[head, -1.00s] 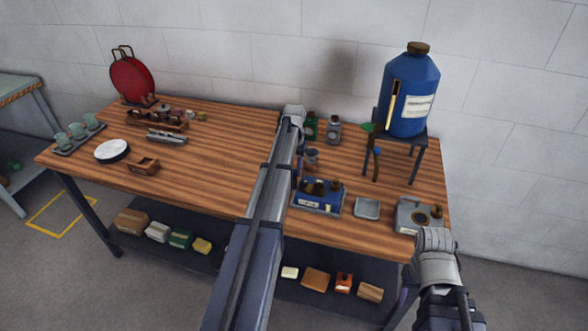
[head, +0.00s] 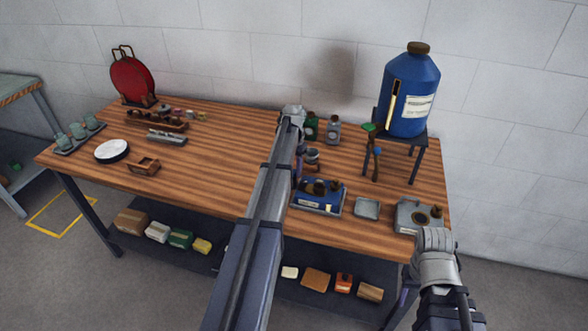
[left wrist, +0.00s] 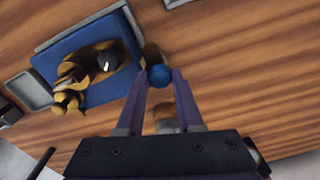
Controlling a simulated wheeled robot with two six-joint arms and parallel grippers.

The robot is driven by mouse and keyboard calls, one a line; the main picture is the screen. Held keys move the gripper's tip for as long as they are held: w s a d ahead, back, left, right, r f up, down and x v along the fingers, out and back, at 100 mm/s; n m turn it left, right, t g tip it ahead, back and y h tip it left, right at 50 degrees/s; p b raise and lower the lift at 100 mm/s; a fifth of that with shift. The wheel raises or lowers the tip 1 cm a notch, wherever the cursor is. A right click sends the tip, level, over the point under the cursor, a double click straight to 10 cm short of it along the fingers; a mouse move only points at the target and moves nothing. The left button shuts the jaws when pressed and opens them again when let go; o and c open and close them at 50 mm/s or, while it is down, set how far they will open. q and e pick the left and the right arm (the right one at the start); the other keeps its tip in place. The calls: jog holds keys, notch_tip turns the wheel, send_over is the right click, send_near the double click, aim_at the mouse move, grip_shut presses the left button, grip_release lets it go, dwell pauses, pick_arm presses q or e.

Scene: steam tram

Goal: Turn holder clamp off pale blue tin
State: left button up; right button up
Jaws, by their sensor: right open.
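My left gripper (left wrist: 160,78) has its two purple fingers closed on either side of a round blue knob (left wrist: 159,76). The knob sits at the end of a short dark brown piece (left wrist: 152,54), perhaps the clamp's arm. A small pale and brown round thing (left wrist: 166,114) shows lower between the fingers. In the head view my left gripper (head: 298,166) is partly covered by its own arm, beside a small greyish container (head: 312,154). I cannot tell which object is the pale blue tin. My right gripper (head: 405,293) is low at the table's front right, open and mostly hidden.
A blue-topped tray with brown parts (head: 320,196) lies close to my left gripper. A small grey tray (head: 367,208) and a grey box (head: 412,216) stand to its right. A big blue bottle (head: 411,90) is on a stand behind. The table's middle left (head: 215,165) is clear.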

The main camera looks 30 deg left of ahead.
aim_at(294, 171)
pick_arm(q)
jog(key=o, duration=0.4)
jog(key=shift+o, duration=0.2)
jog(key=shift+r, duration=0.1)
notch_tip(294, 171, up, 8)
jog(key=p, duration=0.8)
jog(key=shift+f, duration=0.2)
